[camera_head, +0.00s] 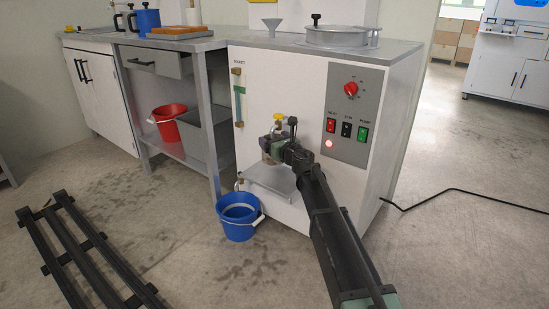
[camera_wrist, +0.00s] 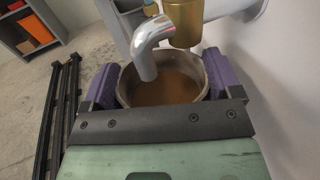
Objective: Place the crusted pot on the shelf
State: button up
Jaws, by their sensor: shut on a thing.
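The pot (camera_wrist: 168,90) has a pale, stained rim and brown contents or crust inside. It sits between the purple finger pads of my gripper (camera_wrist: 162,82), which is shut on it. A curved metal spout (camera_wrist: 146,62) reaches over the pot's opening, with a brass fitting behind it. In the head view my gripper (camera_head: 271,150) is at the front of the white machine, below a yellow-topped tap (camera_head: 278,119); the pot is mostly hidden there. A small grey shelf (camera_head: 268,184) juts from the machine below the gripper, with a visible gap between.
A blue bucket (camera_head: 238,216) stands on the floor below the small shelf. A red bucket (camera_head: 168,122) and a grey bin are on the bench's lower shelf (camera_head: 180,155). A black rack (camera_head: 85,250) lies at left. A black cable (camera_head: 470,193) crosses the floor at right.

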notch_tip(320, 180, down, 7)
jog(key=b, duration=0.6)
jog(key=shift+s+a, duration=0.1)
jog(key=shift+w+f+b, duration=0.2)
jog(key=shift+f+b, duration=0.05)
jog(key=shift+b, duration=0.15)
jog(key=shift+r, duration=0.25)
jog(key=shift+f, duration=0.2)
jog(key=o, duration=1.1)
jog(key=shift+r, duration=0.1)
